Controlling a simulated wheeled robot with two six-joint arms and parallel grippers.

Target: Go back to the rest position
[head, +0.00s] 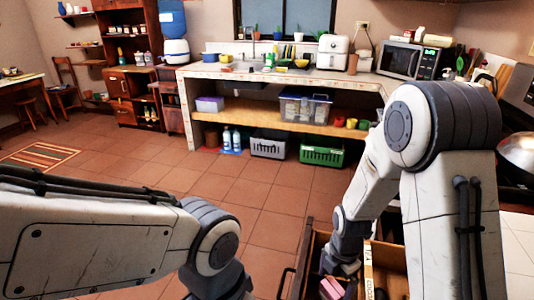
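My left arm comes in from the left and bends down at its wrist joint near the bottom edge. Its gripper is outside the view. My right arm comes down from the right into an open wooden drawer (312,243) at the bottom. The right gripper (340,268) is at the drawer, close to its inside. Its fingers are too small and hidden to tell whether they are open or shut. Pink and dark items (350,290) lie in the drawer below it.
A counter (240,75) with a sink, microwave (399,60) and white appliance stands at the back. Grey (268,145) and green crates (323,150) sit under it. A pan (517,155) is at the right. The tiled floor (200,185) in the middle is clear.

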